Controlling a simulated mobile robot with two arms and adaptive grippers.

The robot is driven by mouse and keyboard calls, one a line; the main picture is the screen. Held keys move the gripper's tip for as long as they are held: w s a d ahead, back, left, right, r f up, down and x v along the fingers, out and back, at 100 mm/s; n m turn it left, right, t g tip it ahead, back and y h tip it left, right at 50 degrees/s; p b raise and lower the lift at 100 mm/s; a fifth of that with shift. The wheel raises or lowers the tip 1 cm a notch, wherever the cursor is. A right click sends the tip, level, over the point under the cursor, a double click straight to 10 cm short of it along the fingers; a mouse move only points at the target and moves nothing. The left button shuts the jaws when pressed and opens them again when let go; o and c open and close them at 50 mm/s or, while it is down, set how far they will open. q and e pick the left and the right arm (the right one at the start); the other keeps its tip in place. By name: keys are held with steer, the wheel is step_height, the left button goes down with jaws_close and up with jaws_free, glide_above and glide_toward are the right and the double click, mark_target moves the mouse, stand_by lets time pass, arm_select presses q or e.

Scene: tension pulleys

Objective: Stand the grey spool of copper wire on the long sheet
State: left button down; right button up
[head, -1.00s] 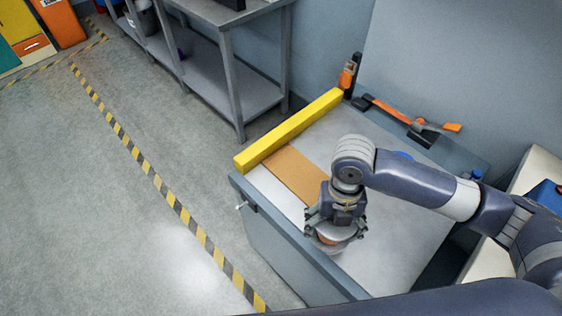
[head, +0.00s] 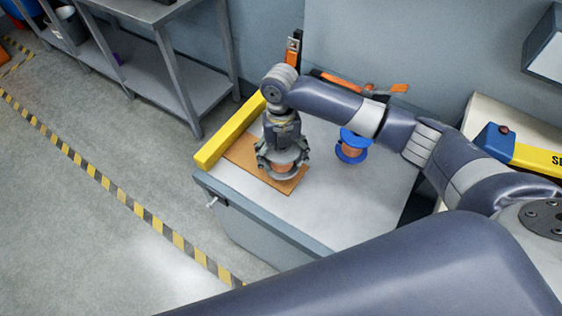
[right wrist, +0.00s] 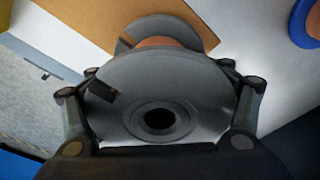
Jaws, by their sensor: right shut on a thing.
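The grey spool of copper wire (head: 284,169) is in my right gripper (head: 282,158), which is shut on it. It is upright, over the near right part of the long brown sheet (head: 240,152). In the right wrist view the grey spool (right wrist: 125,78) fills the middle between the fingers, its round flange facing the camera. The sheet (right wrist: 85,18) shows behind it there, and the spool overlaps the sheet's edge. I cannot tell whether the spool touches the sheet. My left gripper is not in view.
A blue spool with copper wire (head: 352,134) stands to the right on the grey bench top (head: 340,205). A yellow bar (head: 225,138) lies along the sheet's left side. Orange-and-black tools (head: 398,88) lie at the back by the wall.

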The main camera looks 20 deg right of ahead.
steer(key=shift+w, duration=0.45)
step_height(320, 180, down, 3)
steer(key=shift+f, duration=0.2)
steer(key=shift+f, duration=0.15)
steer(key=o, duration=1.8)
steer(key=shift+f, duration=0.1)
steer(key=shift+s, duration=0.1)
steer(key=r, duration=0.4)
steer(key=w+r, duration=0.1)
steer(key=r, duration=0.7)
steer(key=shift+w+r, duration=0.15)
steer(key=shift+w, duration=0.1)
